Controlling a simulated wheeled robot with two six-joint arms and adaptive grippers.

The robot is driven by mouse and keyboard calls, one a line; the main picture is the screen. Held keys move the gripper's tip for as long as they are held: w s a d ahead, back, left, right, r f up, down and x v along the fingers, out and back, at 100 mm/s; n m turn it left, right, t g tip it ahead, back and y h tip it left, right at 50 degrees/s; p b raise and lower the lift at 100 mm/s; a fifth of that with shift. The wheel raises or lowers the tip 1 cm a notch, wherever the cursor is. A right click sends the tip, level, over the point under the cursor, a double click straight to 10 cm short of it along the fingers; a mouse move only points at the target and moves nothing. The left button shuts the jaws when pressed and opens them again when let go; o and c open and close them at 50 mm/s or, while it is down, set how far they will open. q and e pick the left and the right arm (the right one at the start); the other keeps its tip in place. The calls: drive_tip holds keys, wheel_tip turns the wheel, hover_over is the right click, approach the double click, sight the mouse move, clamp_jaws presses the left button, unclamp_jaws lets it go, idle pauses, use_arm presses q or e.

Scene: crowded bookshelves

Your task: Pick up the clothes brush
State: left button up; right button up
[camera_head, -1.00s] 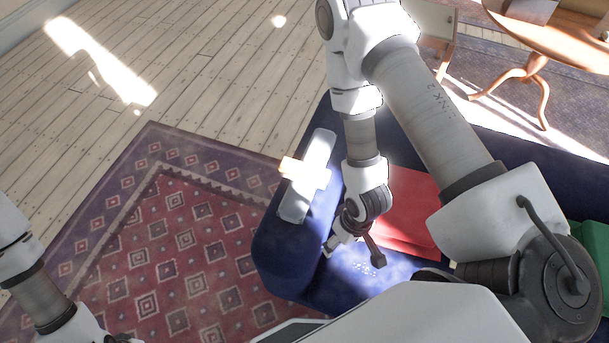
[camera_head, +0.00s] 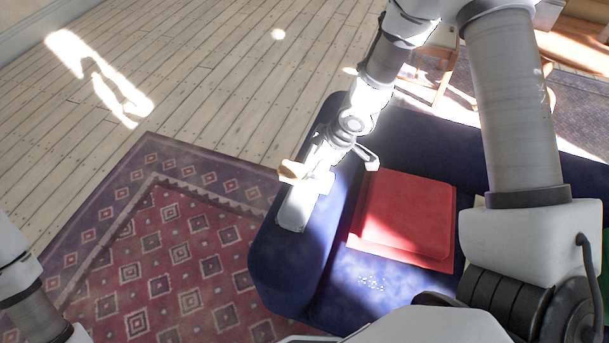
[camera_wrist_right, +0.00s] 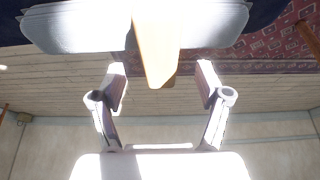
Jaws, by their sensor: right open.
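A light wooden piece, which looks like the clothes brush (camera_head: 291,171), lies across a long pale grey-white thing (camera_head: 297,211) on the sofa's left arm. Its end sticks out over the floor side. My right gripper (camera_head: 335,165) is over it and hides part of both. In the right wrist view, the wooden brush (camera_wrist_right: 156,45) points down from the pale thing (camera_wrist_right: 75,27) toward the space between the two spread fingers of the right gripper (camera_wrist_right: 161,80). Neither finger appears to touch it. My left arm shows at the lower left, with its gripper out of view.
The blue sofa (camera_head: 275,265) holds a red cushion (camera_head: 408,215) on its seat. A patterned rug (camera_head: 170,245) and wooden floor (camera_head: 200,80) lie to the left. A wooden table and chair stand at the upper right. The floor left of the sofa is clear.

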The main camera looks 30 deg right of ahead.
sight(307, 171)
drive_tip(key=x, duration=0.5)
drive_tip(key=shift+w+a+f+b, duration=0.2)
drive_tip(key=shift+w+b, duration=0.1)
drive_tip(key=shift+b, duration=0.1)
drive_tip(key=shift+s+r, duration=0.1)
drive_tip(key=shift+r, duration=0.05)
clamp_jaws()
drive_tip(key=shift+r, duration=0.1)
